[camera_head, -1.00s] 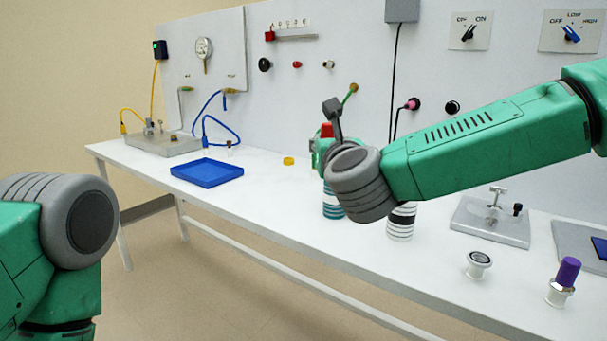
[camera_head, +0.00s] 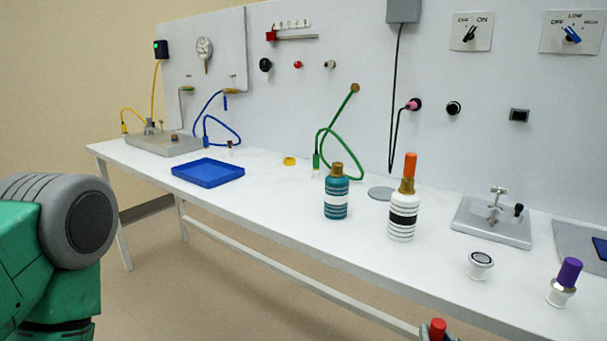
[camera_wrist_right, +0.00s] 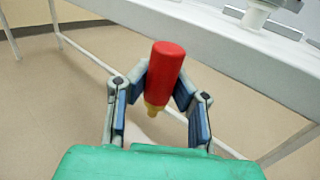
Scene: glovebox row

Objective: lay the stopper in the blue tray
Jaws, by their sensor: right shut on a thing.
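The stopper is red with a gold-coloured lower end; it fills the middle of the right wrist view (camera_wrist_right: 165,75), and its red top shows at the bottom edge of the head view (camera_head: 438,328). My right gripper (camera_wrist_right: 162,92) is shut on it, in front of the table's front edge, over the floor. The blue tray (camera_head: 207,173) lies flat and empty on the left part of the table, far from the gripper. My left gripper is out of view; only part of my left arm shows at the left.
A teal striped bottle (camera_head: 336,198) with a gold-coloured neck stands mid-table. Beside it stands a white striped bottle (camera_head: 402,218) with an orange stopper (camera_head: 410,167). A green hose (camera_head: 323,142) hangs behind. The table's front edge (camera_wrist_right: 230,55) lies close to the right gripper.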

